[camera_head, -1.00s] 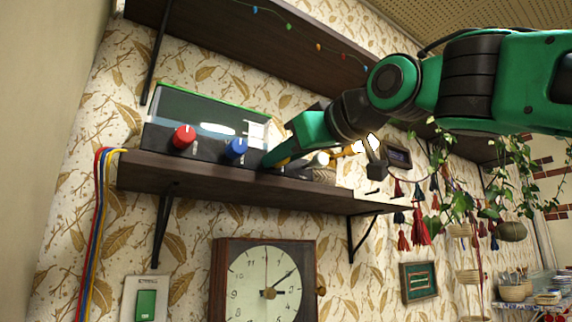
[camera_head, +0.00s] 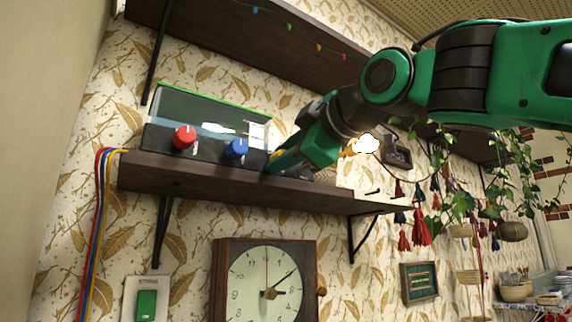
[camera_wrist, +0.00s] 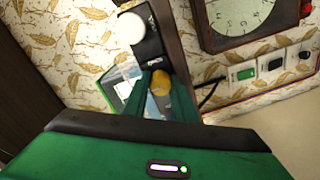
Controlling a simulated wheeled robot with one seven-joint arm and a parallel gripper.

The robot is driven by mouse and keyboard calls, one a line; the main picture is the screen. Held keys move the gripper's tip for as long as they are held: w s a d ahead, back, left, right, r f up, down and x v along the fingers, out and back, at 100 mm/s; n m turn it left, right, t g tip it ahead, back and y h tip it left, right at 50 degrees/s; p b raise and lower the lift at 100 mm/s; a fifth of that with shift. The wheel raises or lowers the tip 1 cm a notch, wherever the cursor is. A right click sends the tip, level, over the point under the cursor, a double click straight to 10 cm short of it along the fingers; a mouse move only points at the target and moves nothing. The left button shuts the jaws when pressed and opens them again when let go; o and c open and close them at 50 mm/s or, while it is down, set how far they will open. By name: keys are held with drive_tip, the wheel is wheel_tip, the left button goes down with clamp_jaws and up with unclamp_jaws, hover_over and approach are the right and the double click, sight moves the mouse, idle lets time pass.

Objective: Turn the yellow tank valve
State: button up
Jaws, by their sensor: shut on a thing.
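The tank (camera_head: 205,108) is a clear box with a green rim on a dark base, standing on the wooden shelf. Its red valve (camera_head: 184,137) and blue valve (camera_head: 236,149) show on the front. The yellow valve (camera_wrist: 160,82) shows in the wrist view between the fingers of my gripper (camera_wrist: 160,100); in the head view it is mostly hidden behind the gripper. My gripper (camera_head: 276,164), reaching in from the right, is shut on the yellow valve at the right end of the row.
The shelf (camera_head: 250,187) runs under the tank, and another shelf (camera_head: 270,45) hangs above. A wall clock (camera_head: 265,280) hangs below. Red, blue and yellow cables (camera_head: 95,220) drop at the left. A white round knob (camera_wrist: 131,28) is near the gripper in the wrist view. Plants hang at the right.

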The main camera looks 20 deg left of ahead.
drive_tip(key=shift+w+f, duration=0.2)
drive_tip(key=shift+f, duration=0.1)
drive_tip(key=o, duration=0.8)
drive_tip(key=shift+d+r, duration=0.1)
drive_tip(key=shift+c, duration=0.2)
drive_tip(key=shift+s, duration=0.1)
drive_tip(key=v, duration=1)
drive_tip(key=shift+s+d, duration=0.25)
drive_tip(key=shift+d, duration=0.05)
drive_tip(key=shift+w, duration=0.1)
